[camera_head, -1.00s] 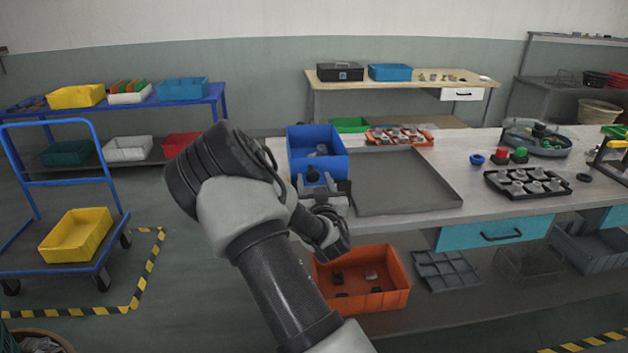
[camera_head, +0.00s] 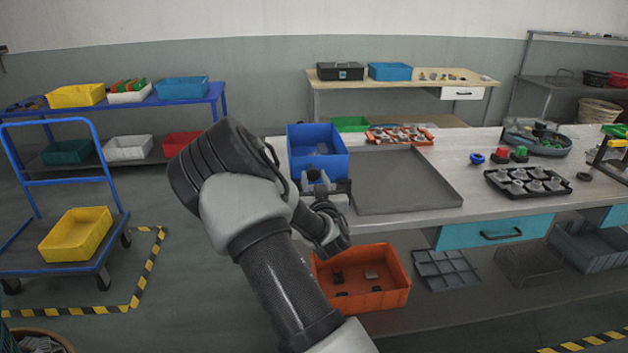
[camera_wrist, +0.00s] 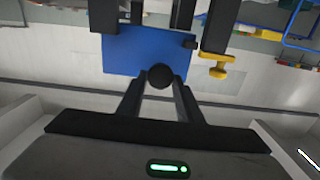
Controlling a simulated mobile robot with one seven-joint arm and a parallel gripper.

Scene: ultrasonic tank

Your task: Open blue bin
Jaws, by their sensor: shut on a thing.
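The blue bin (camera_head: 336,166) stands at the left end of the workbench, with its open top facing up and something grey inside that I cannot make out. My gripper (camera_head: 316,178) is at the bin's near side. In the wrist view, my gripper (camera_wrist: 160,80) has its two dark fingers closed on a round black knob (camera_wrist: 160,76). The blue face of the bin (camera_wrist: 140,48) lies right behind the knob. The knob also shows in the head view (camera_head: 314,174), in front of the bin. My arm hides part of the bench edge.
A shallow grey tray (camera_head: 410,190) lies right of the bin. An orange-red parts tray (camera_head: 400,136) lies behind it, and a black parts tray (camera_head: 528,184) is farther right. An orange bin (camera_head: 375,298) stands below the bench, beside my arm.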

